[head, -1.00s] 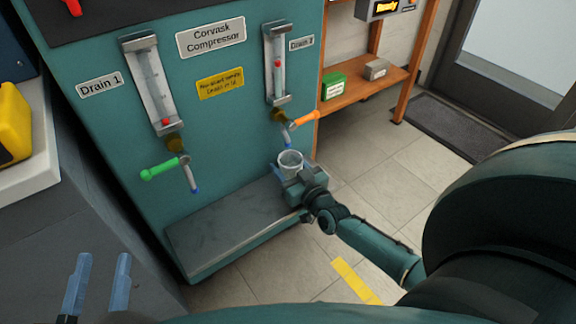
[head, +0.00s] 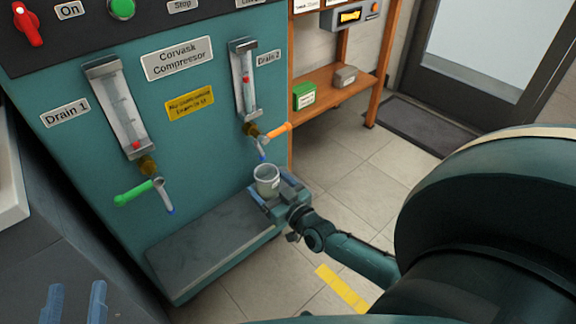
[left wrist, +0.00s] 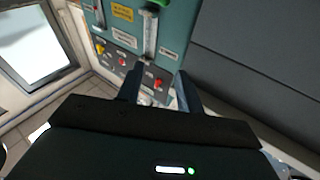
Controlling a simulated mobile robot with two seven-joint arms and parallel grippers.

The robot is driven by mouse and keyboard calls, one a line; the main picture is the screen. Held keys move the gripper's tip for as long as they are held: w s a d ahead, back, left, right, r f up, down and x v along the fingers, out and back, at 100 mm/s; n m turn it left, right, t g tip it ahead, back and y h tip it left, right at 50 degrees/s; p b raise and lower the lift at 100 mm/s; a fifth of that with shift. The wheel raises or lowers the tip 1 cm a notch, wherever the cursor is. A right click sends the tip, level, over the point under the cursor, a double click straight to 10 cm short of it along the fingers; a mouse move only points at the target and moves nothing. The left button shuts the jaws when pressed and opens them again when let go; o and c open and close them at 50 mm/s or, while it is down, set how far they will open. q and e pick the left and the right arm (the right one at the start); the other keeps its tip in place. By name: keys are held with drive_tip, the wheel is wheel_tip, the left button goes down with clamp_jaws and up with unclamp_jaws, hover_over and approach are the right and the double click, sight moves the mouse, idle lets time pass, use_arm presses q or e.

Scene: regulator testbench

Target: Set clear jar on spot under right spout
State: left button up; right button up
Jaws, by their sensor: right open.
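The clear jar (head: 266,182) stands upright at the right end of the grey platform (head: 210,238), below the right spout (head: 262,154). This spout has a blue tip and an orange handle (head: 279,129), under the Drain 2 gauge (head: 244,85). A small gap shows between the spout tip and the jar's rim. My right gripper (head: 270,192) is open, with its fingers on either side of the jar low down. The spot under the jar is hidden. My left gripper (head: 75,302) is open and empty at the lower left; its fingers also show apart in the left wrist view (left wrist: 158,88).
The left spout (head: 166,200) with a green handle (head: 133,193) hangs over the platform's left part, which is bare. The teal compressor panel (head: 200,140) rises behind. A wooden shelf (head: 335,92) with a green box (head: 304,96) stands to the right.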

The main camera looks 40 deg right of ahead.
use_arm(q)
drive_tip(key=p, duration=0.2)
drive_tip(key=shift+s+a+f+m+y+p, duration=0.2)
drive_tip(key=shift+a+f+m+y+p, duration=0.1)
drive_tip(key=shift+a+m+p, duration=0.1)
use_arm(e)
drive_tip(key=s, duration=1)
drive_tip(key=shift+s+d, duration=0.15)
drive_tip(key=shift+s, duration=0.2)
use_arm(q)
drive_tip(key=shift+d, duration=0.1)
